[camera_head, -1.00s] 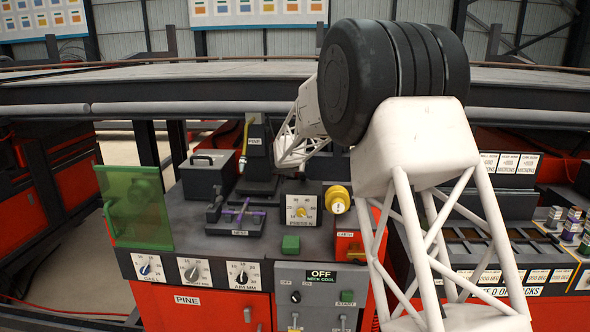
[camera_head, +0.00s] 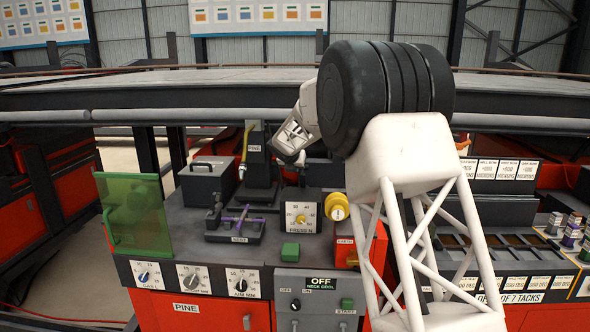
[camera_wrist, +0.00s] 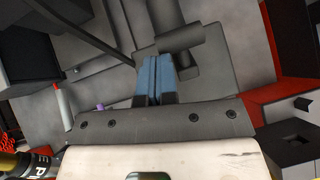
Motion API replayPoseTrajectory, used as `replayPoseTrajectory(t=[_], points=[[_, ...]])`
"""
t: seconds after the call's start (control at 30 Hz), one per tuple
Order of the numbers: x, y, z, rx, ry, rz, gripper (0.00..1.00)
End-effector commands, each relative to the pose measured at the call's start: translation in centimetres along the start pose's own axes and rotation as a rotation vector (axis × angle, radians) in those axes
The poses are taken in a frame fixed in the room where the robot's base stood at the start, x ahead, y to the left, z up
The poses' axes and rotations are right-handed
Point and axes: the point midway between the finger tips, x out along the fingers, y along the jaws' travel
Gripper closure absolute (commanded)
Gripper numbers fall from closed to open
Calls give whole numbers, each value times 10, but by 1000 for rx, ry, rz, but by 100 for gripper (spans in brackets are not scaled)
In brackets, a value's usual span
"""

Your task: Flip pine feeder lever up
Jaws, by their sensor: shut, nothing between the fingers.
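The pine station has a dark post labelled PINE (camera_head: 255,149) with a yellow handle (camera_head: 246,138) at its left, in the head view. The red cabinet below carries a PINE plate (camera_head: 187,307). I cannot tell for sure which part is the feeder lever. My gripper is beyond my white wrist link in the head view, right of the post, with its fingertips not clear. In the wrist view my gripper's blue fingers (camera_wrist: 155,68) are shut with nothing between them. A dark grey cylinder (camera_wrist: 181,38) lies just beyond and right of the fingertips; contact cannot be told.
A grey box with a handle (camera_head: 208,182), a purple-marked fixture (camera_head: 236,226), a dial panel (camera_head: 300,213) and a yellow knob (camera_head: 337,206) crowd the bench. A green guard (camera_head: 133,211) stands left. A long rail (camera_head: 200,115) crosses behind. A tray rack (camera_head: 490,245) is at right.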

Motion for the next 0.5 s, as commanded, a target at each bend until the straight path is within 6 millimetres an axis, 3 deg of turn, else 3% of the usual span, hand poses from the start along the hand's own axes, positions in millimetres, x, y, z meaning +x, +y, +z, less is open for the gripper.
replayPoseTrajectory(t=[0.5], points=[[7,2,13,-5,38,-6,100]])
